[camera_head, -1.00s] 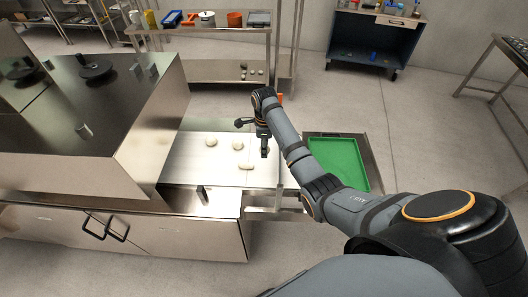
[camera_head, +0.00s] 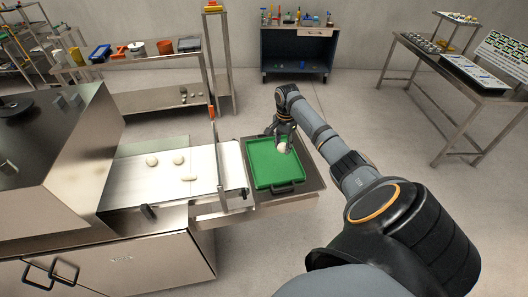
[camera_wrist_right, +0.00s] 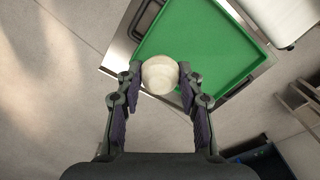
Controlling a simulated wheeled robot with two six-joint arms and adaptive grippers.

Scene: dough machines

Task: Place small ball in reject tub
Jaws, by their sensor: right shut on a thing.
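A small pale dough ball (camera_head: 282,149) is gripped between the fingertips of my right gripper (camera_head: 283,140). In the right wrist view the ball (camera_wrist_right: 160,75) sits between both finger pads of the gripper (camera_wrist_right: 161,78). The ball appears over the right part of a shallow green tray (camera_head: 262,172), held above it; the exact height is hard to judge. I cannot tell whether this green tray is the reject tub. My left gripper is not in view.
Three dough pieces (camera_head: 178,160) lie on the pale belt (camera_head: 130,187) of the steel machine (camera_head: 60,150). A dark cabinet (camera_head: 297,50) stands at the back.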

